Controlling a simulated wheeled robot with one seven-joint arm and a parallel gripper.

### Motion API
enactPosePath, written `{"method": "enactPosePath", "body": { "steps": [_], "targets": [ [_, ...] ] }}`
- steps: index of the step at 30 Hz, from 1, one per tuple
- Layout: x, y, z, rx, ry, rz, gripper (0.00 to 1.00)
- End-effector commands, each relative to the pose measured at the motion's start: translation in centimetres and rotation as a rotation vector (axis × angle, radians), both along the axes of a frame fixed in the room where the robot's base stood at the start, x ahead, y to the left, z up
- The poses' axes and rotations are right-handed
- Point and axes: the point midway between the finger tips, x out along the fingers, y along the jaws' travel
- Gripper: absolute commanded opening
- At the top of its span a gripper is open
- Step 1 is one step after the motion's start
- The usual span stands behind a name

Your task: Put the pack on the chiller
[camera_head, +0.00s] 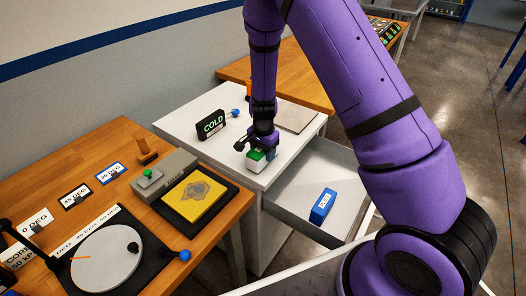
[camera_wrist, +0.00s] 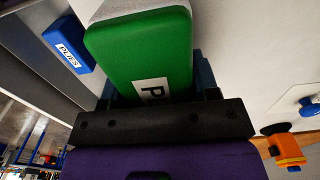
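The pack (camera_head: 255,162) is a small block with a green top and white sides; it fills the middle of the wrist view (camera_wrist: 140,50), where a white label with a "P" shows. My gripper (camera_head: 263,150) points down around it, with a finger against each side. The pack is at the front part of the white cabinet top (camera_head: 215,150); whether it touches the top is hard to tell. A black sign reading COLD (camera_head: 211,124) stands on that cabinet. A flat grey plate (camera_head: 296,116) lies behind my gripper; no thing is marked as the chiller.
The cabinet's drawer (camera_head: 290,200) is open, with a blue PLIES box (camera_head: 322,206) in it. A blue-knobbed part (camera_head: 235,112) is near the sign. The wooden bench at left holds a yellow sheet (camera_head: 196,196), a grey press block (camera_head: 163,176), angle cards and a round plate (camera_head: 105,255).

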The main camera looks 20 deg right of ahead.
Motion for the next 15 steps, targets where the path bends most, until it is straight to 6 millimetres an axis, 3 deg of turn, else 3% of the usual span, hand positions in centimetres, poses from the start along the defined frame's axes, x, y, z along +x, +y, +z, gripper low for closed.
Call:
{"method": "enactPosePath", "body": {
  "steps": [1, 3, 15],
  "targets": [
    [0.0, 0.0, 0.01, 0.0, 0.0, 0.0, 0.67],
    [0.0, 0.0, 0.01, 0.0, 0.0, 0.0, 0.79],
    [0.05, 0.08, 0.97, 0.0, -0.002, 0.001, 0.79]
  ]
}}
